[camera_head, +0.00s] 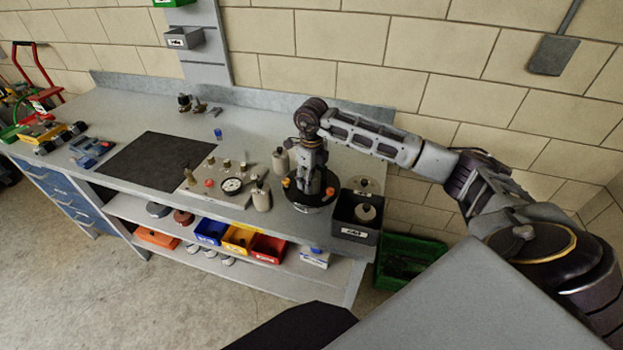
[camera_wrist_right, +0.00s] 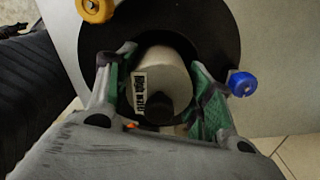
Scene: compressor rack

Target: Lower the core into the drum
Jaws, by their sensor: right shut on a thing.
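The drum (camera_head: 312,207) is a dark round vessel with orange knobs, standing near the front right of the workbench. In the wrist view its black ring (camera_wrist_right: 222,28) carries a yellow knob and a blue knob. My right gripper (camera_head: 312,178) reaches down over the drum from above. In the wrist view the right gripper (camera_wrist_right: 152,98) is shut on the core (camera_wrist_right: 165,70), a pale cylinder with a printed label and a dark knob. The core lines up with the ring's opening; how deep it sits I cannot tell. My left gripper is out of view.
A black bin (camera_head: 352,233) with a pale cylinder stands right of the drum. Pale cylinders (camera_head: 281,160) (camera_head: 261,198) and a gauge panel (camera_head: 217,184) stand left of it. A dark mat (camera_head: 158,162) lies farther left. Coloured bins fill the shelf below.

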